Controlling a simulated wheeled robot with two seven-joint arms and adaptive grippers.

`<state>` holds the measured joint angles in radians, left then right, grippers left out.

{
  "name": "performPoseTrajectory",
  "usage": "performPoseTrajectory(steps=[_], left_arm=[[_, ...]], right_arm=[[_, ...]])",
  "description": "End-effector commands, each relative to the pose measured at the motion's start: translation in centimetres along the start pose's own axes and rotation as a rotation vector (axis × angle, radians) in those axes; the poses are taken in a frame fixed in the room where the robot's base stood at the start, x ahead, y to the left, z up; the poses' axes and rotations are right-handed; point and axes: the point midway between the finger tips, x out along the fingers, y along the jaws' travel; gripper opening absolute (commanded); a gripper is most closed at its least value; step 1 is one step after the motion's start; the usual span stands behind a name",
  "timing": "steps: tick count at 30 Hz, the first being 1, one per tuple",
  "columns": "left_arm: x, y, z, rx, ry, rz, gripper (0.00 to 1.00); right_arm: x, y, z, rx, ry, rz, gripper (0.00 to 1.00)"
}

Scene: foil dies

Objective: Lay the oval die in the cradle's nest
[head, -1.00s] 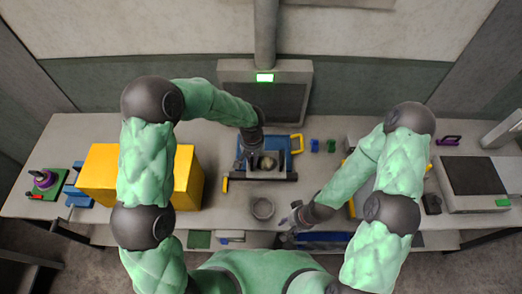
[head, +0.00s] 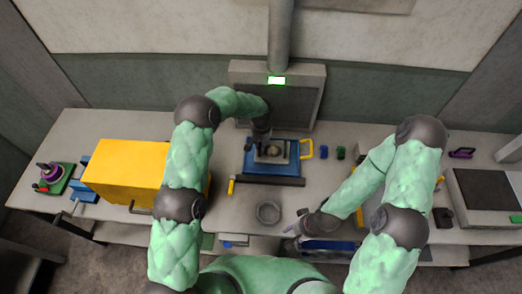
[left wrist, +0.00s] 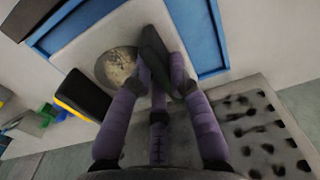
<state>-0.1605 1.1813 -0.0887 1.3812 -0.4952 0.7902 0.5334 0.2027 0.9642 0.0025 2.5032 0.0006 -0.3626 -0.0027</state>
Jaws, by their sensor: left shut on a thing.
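The cradle (head: 256,164) is a blue frame with a pale plate in the middle of the bench; the plate (left wrist: 85,48) also shows in the left wrist view. A round, speckled recess (left wrist: 113,66) is in the plate, partly covered by my fingers. My left gripper (head: 264,139) is over the back of the cradle. In the left wrist view its purple fingers (left wrist: 166,75) are shut on a dark, flat piece (left wrist: 153,50), apparently the oval die seen nearly edge-on beside the recess. Whether it touches the plate is unclear. My right gripper (head: 292,230) is near the front edge, its fingers too small to read.
A yellow box (head: 125,172) is to the left. Small blue (head: 324,153) and green (head: 340,153) blocks lie to the right. A dark panel (head: 295,100) stands behind the cradle.

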Motion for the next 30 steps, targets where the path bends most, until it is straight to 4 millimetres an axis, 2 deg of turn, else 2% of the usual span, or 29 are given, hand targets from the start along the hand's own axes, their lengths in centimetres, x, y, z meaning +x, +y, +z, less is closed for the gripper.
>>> performPoseTrajectory(steps=[5,12,25,26,27,28,30], left_arm=[[0.8,-0.1,-0.7,-0.002,0.002,0.001,0.0],[3.5,-0.1,-0.7,-0.001,0.002,0.001,0.0],[4.0,-0.1,-0.7,-0.001,0.003,0.001,0.0],[4.0,-0.1,-0.6,-0.001,0.0,0.0,0.27],[4.0,-0.1,-0.6,-0.001,0.0,0.0,0.39],[4.0,-0.1,-0.6,-0.001,0.0,0.0,0.43],[4.0,-0.1,-0.6,-0.001,0.0,0.0,0.43]], right_arm=[[0.5,0.2,0.0,0.0,0.0,0.0,0.4],[0.6,0.2,0.0,0.0,0.0,0.0,0.4],[1.1,0.4,-0.1,0.0,0.0,0.0,0.4],[1.0,0.3,-0.1,0.0,0.0,0.0,0.4],[0.9,0.3,0.0,0.0,0.0,0.0,0.4],[0.9,0.3,0.0,0.0,0.0,0.0,0.4],[0.9,0.3,0.0,0.0,0.0,0.0,0.4]])
